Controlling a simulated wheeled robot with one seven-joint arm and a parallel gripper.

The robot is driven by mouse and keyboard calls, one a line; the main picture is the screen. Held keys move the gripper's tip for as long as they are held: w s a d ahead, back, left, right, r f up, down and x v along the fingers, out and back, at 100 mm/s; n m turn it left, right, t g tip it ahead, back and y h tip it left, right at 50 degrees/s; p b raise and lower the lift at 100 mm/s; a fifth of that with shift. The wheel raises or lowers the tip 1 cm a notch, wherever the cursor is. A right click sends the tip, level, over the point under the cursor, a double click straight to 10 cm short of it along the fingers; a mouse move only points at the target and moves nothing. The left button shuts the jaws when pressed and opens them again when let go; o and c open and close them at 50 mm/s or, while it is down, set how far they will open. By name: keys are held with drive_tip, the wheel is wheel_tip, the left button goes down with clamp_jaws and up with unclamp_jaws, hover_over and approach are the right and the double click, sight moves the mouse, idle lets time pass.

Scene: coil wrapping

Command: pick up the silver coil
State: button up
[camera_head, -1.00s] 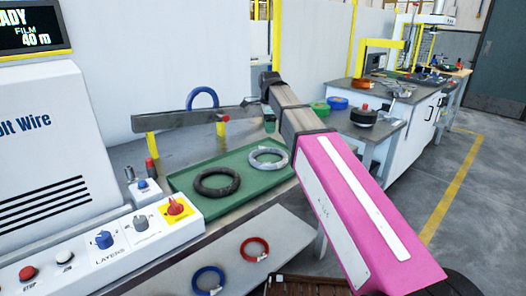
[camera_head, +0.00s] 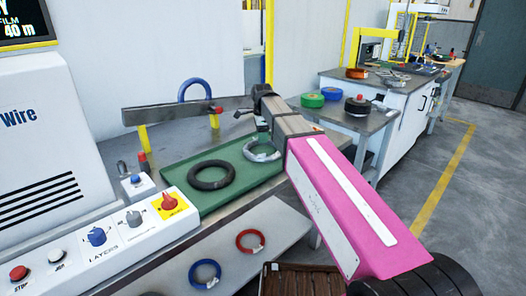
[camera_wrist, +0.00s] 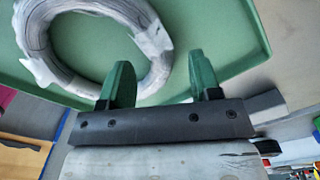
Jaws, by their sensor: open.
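The silver coil (camera_head: 262,151) lies on the right part of the green tray (camera_head: 187,161), beside a black coil (camera_head: 211,177). In the wrist view the silver coil (camera_wrist: 150,62) shows large at the upper left, with pale wrapping at places on its ring. My gripper (camera_wrist: 165,78) is open and empty. Its left fingertip appears close to or over the coil's lower right rim, and its right fingertip is over bare green tray (camera_wrist: 216,30). I cannot tell the height between them. In the head view the fingers are hard to make out behind my arm.
A red coil (camera_head: 250,242) and a blue coil (camera_head: 205,274) lie on a lower shelf. A grey bar (camera_head: 180,107) stands behind the tray. The white machine's control panel (camera_head: 101,243) is at left. Another bench with coils (camera_head: 357,105) stands at right.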

wheel_tip(320, 180, down, 2)
drive_tip(key=shift+f, duration=0.2)
clamp_jaws()
drive_tip(key=shift+r, duration=0.1)
